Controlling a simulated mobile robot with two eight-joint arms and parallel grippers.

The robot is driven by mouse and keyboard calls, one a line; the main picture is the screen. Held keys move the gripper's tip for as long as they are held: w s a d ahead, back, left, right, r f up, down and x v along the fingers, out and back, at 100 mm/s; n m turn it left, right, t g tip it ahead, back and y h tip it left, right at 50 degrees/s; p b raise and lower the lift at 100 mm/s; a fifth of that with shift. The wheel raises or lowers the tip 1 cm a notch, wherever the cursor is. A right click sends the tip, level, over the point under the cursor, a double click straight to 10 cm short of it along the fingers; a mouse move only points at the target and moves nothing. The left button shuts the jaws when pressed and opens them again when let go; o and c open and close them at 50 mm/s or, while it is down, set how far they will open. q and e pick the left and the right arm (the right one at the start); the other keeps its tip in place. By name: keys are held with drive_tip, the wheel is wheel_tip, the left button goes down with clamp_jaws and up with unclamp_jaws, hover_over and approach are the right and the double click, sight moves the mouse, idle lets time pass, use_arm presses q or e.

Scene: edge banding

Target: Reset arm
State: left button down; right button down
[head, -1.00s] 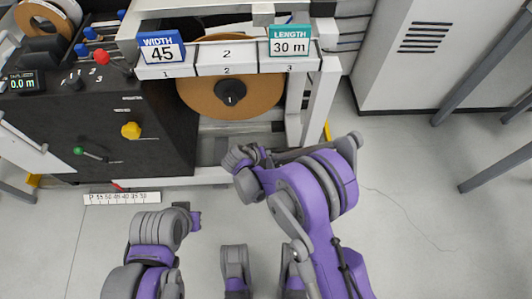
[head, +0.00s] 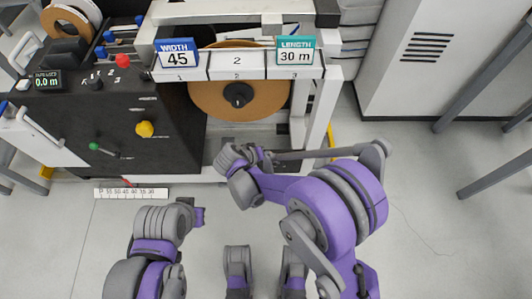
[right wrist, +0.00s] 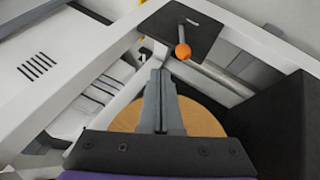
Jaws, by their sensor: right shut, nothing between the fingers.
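My right arm reaches in from the lower right of the head view, bent, with its hand (head: 238,165) in front of the lower part of the machine. In the right wrist view the right gripper (right wrist: 161,75) has its two grey fingers together, with nothing between them. Behind them lies the brown roll. My left arm (head: 158,235) is at the lower left of the head view, folded over the floor. Its fingers cannot be made out.
The machine has a dark control panel (head: 110,130) with a yellow knob (head: 145,129), a brown roll (head: 265,98), and WIDTH 45 (head: 177,52) and LENGTH 30 m (head: 296,50) signs. An orange-tipped lever (right wrist: 183,51) shows in the right wrist view.

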drive_tip(key=shift+d, duration=0.1)
idle(0.3)
